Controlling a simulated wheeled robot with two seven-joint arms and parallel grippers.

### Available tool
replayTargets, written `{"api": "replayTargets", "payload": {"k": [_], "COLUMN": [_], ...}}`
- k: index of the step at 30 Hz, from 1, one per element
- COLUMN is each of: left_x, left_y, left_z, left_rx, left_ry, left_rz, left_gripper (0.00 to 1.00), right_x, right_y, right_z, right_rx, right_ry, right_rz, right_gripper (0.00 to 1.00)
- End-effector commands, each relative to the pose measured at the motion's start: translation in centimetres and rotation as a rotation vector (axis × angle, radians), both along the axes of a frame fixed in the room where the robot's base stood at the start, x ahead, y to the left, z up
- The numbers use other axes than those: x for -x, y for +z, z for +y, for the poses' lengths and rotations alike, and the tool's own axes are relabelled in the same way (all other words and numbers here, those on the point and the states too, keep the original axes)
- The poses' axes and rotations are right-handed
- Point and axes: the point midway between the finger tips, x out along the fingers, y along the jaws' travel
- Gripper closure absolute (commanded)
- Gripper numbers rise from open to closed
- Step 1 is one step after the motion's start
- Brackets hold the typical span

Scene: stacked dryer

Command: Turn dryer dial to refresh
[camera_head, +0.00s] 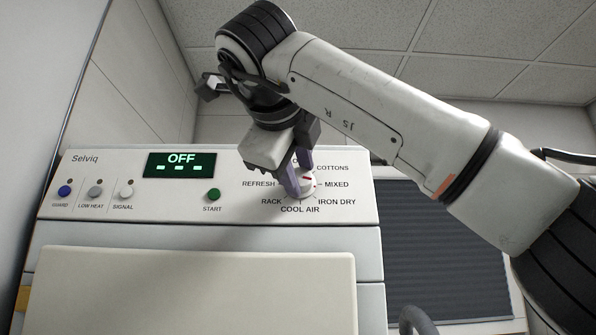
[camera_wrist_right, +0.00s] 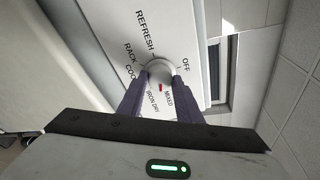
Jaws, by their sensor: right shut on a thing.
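The white dryer dial (camera_head: 308,185) is on the right of the dryer's control panel, ringed by printed labels. REFRESH is to its left, COTTONS and MIXED to its right, and COOL AIR below. My right gripper (camera_head: 298,178) is shut on the dial, with its dark fingers on either side. In the right wrist view the dial (camera_wrist_right: 160,70) sits between the fingertips. A red mark on its face points toward the MIXED and IRON DRY side. The fingers hide part of the dial. My left gripper is out of view.
The dryer panel (camera_head: 110,163) also has a display (camera_head: 180,164) reading OFF, a green START button (camera_head: 214,194) and several buttons at left. A wall stands close on the left. A dark shuttered panel (camera_head: 440,250) is behind, at right.

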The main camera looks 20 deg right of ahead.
Motion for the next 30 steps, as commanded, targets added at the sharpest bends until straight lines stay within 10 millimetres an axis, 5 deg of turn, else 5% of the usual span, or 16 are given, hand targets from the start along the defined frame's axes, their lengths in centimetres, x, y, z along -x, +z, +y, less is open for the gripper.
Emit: {"api": "replayTargets", "payload": {"k": [30], "left_x": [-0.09], "left_y": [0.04], "left_z": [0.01], "left_rx": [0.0], "left_ry": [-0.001], "left_rz": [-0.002], "left_gripper": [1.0], "right_x": [-0.01], "right_y": [0.46], "right_z": [-0.17], "right_rx": [-0.916], "right_ry": [-0.168], "right_rz": [-0.263], "right_gripper": [0.91]}}
